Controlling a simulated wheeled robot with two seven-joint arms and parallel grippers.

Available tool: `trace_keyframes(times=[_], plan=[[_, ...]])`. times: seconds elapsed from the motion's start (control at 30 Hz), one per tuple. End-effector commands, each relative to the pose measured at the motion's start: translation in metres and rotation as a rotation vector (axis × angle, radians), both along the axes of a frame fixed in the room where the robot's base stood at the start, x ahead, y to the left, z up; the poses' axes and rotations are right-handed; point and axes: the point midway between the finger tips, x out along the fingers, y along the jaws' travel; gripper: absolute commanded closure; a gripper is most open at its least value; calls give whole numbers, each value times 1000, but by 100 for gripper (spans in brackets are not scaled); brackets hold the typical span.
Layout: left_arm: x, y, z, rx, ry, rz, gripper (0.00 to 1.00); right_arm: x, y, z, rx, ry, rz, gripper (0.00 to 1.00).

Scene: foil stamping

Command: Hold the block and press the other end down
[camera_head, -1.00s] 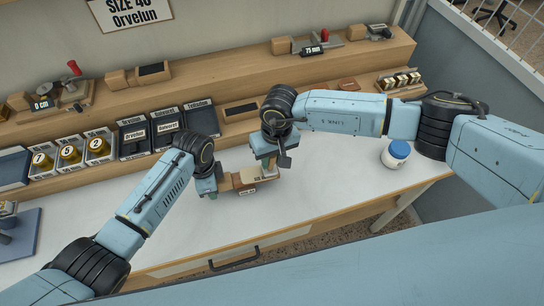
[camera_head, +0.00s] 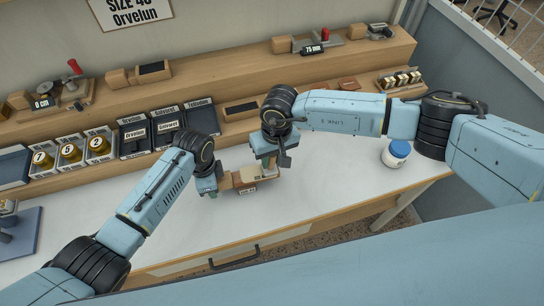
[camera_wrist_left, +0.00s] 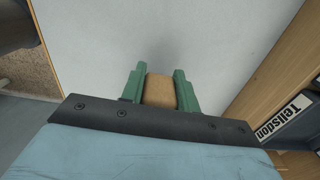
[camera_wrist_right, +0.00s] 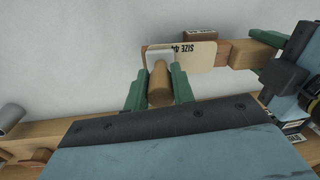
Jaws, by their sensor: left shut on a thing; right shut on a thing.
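A wooden block (camera_wrist_left: 160,90) sits between the green fingers of my left gripper (camera_wrist_left: 159,80), which is shut on its end, low over the white tabletop. The block also shows in the right wrist view (camera_wrist_right: 243,54), reaching a cream piece marked SIZE 44 (camera_wrist_right: 203,57). My right gripper (camera_wrist_right: 159,86) is shut on a round wooden handle (camera_wrist_right: 160,88). The pale head (camera_wrist_right: 158,57) of this tool is at the cream piece's other end; whether it presses there I cannot tell. In the head view, my left gripper (camera_head: 208,186) and right gripper (camera_head: 269,160) are close together.
A dark brown block (camera_wrist_right: 200,34) shows beside the cream piece. A white jar with a blue lid (camera_head: 396,154) stands at the right of the table. Labelled trays (camera_head: 134,136) and a wooden shelf (camera_head: 220,85) line the back. The front tabletop is mostly clear.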

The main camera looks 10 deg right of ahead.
Motion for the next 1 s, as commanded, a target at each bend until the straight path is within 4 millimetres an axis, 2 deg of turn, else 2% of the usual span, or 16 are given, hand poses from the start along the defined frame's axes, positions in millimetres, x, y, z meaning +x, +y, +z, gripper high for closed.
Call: trace_keyframes(times=[0.33,1.0], plan=[[0,-1,1,-4,0,-2,99,-2,-1,0,-3,4,0,98],[0,-1,1,-2,-1,0,99,0,-5,54,0,1,0,98]])
